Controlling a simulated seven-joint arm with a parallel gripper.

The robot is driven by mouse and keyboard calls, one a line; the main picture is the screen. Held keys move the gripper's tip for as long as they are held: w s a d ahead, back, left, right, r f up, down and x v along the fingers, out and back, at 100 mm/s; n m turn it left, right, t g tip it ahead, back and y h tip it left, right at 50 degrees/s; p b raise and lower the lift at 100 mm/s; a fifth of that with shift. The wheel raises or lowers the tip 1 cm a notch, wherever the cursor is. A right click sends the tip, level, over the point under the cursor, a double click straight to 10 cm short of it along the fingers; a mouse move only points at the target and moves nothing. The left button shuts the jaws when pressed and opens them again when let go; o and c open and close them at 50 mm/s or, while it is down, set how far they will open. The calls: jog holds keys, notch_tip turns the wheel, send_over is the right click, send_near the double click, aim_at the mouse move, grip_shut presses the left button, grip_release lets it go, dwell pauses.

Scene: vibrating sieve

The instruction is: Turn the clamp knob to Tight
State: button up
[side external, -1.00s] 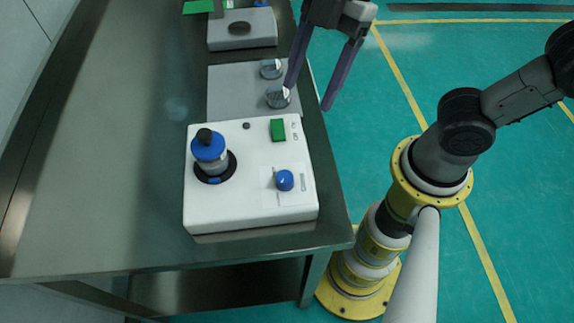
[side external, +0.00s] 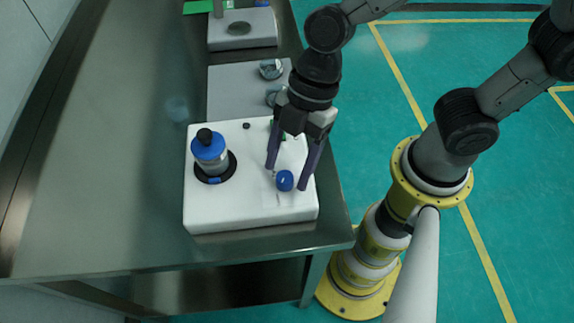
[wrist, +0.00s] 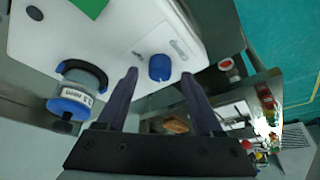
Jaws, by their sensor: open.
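The white sieve machine (side external: 232,212) sits on the bench. A blue knob (side external: 285,181) stands on its panel, and it also shows in the wrist view (wrist: 159,67). My gripper (side external: 286,175) is open, with its fingers on either side of this blue knob. In the wrist view the knob appears between and slightly beyond the fingertips (wrist: 159,74); I see no contact. A small jar with a blue lid (side external: 209,149) stands in a black ring on the machine, topped by a black knob (side external: 204,136). Which knob is the clamp knob, and any Tight mark, is not legible.
A grey plate (side external: 226,88) with round metal pieces (side external: 271,69) lies behind the machine. Another grey device (side external: 245,43) stands farther back. The bench left of the machine is clear.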

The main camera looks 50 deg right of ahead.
jog(key=shift+a+f, duration=0.2)
jog(key=shift+f, duration=0.3)
grip_shut()
